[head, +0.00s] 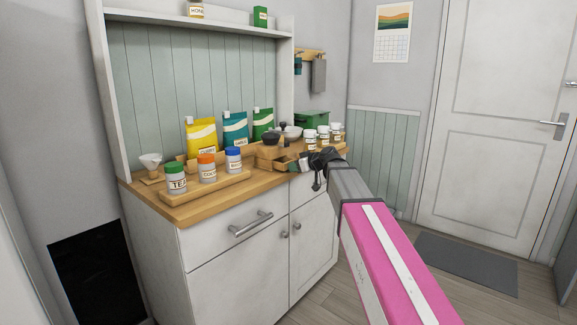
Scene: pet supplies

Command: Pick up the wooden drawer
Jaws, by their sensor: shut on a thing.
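The wooden drawer (283,167) shows as a small light-brown piece at the front of a little wooden box (270,153) on the counter. It appears to stick out from the box towards the front. My gripper (296,165) reaches in from the right and is shut on the drawer's front. The fingertips are small in the view, and my wrist hides part of the drawer and what lies behind it. I cannot tell whether the drawer is still in the box.
A wooden tray (213,190) with tea, cocoa and another jar stands left on the counter (182,214). Yellow, teal and green bags stand behind. The floor by the door is clear apart from a grey mat (465,262).

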